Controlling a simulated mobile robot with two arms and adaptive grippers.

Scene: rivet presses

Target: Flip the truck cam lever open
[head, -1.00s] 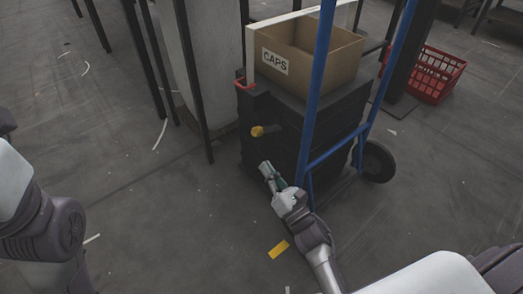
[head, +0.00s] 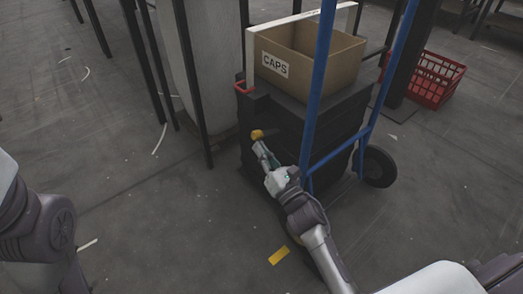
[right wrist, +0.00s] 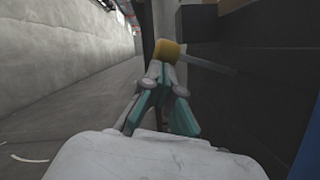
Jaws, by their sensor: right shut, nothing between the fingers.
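The cam lever shows as a yellow knob (head: 257,134) on the front of the black cabinet (head: 290,128), which stands by the blue hand truck (head: 318,90). My right gripper (head: 261,148) is shut, with its fingertips just below the yellow knob. In the right wrist view the knob (right wrist: 167,50) sits just beyond the tips of the shut fingers (right wrist: 160,68), with a grey bar running right from it. I cannot tell whether the tips touch the knob. My left gripper is out of view; only part of my left arm shows at the left.
A cardboard box (head: 316,62) labelled CAPS stands on the cabinet. A red handle (head: 242,86) is at its upper left corner. Black posts (head: 190,85) and a pale column stand to the left. A red crate (head: 434,80) lies at the right.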

